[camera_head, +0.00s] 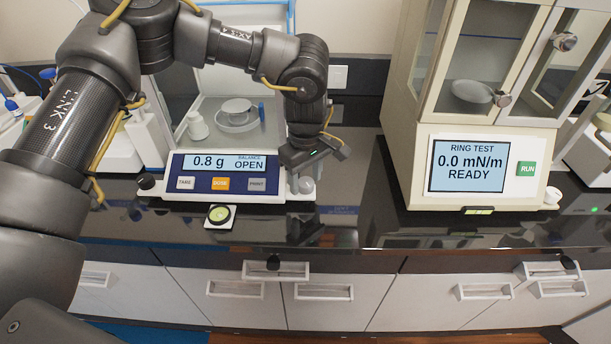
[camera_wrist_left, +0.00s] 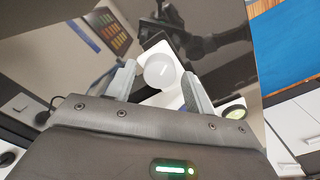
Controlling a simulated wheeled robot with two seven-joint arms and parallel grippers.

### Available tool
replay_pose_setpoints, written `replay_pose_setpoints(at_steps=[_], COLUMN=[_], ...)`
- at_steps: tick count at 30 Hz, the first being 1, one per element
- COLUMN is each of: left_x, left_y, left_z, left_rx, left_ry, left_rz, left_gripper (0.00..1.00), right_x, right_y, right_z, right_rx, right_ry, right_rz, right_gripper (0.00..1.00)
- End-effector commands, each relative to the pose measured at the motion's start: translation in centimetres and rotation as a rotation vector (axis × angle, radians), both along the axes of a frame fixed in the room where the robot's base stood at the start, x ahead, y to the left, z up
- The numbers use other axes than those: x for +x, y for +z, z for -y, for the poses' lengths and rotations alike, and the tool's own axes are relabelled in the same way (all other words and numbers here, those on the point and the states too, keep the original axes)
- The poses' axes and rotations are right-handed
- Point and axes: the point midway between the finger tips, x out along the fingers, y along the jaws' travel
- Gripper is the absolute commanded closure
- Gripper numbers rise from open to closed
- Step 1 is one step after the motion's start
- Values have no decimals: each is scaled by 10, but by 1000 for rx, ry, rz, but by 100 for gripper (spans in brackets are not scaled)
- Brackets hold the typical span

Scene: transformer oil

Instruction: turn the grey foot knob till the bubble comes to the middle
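The balance (camera_head: 225,176) stands on the dark bench, its display reading 0.8 g and OPEN. A pale grey round foot knob (camera_head: 306,185) is at its front right corner. My left gripper (camera_head: 299,180) points down at this knob. In the left wrist view the knob (camera_wrist_left: 159,71) lies between the tips of my open left gripper (camera_wrist_left: 159,72), with a small gap showing on each side. The round yellow-green bubble level (camera_head: 219,214) sits on a white tab at the balance's front; it also shows in the left wrist view (camera_wrist_left: 233,113). The bubble's exact place is too small to tell.
A black foot knob (camera_head: 147,182) is at the balance's front left. A small white weight (camera_head: 197,125) and a dish (camera_head: 237,118) are in the balance chamber. A ring test instrument (camera_head: 470,170) stands to the right. Bare bench lies between them.

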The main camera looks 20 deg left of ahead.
Motion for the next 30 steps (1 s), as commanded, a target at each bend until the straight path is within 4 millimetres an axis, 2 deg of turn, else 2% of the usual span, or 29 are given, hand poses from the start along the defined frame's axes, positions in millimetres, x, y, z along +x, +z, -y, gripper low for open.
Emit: replay_pose_setpoints(at_steps=[1,9,20,30], left_x=[0,0,0,0], left_y=[0,0,0,0], left_z=[0,0,0,1], left_rx=[0,0,-2,-3], left_ry=[0,0,72,340], left_rz=[0,0,-1,0], left_gripper=[54,87,87,87], right_x=[0,0,0,0], right_y=[0,0,1,2], right_z=[0,0,0,0], right_rx=[0,0,0,0], right_ry=[0,0,0,0], right_rz=[0,-1,-1,-1], right_gripper=[64,64,64,64])
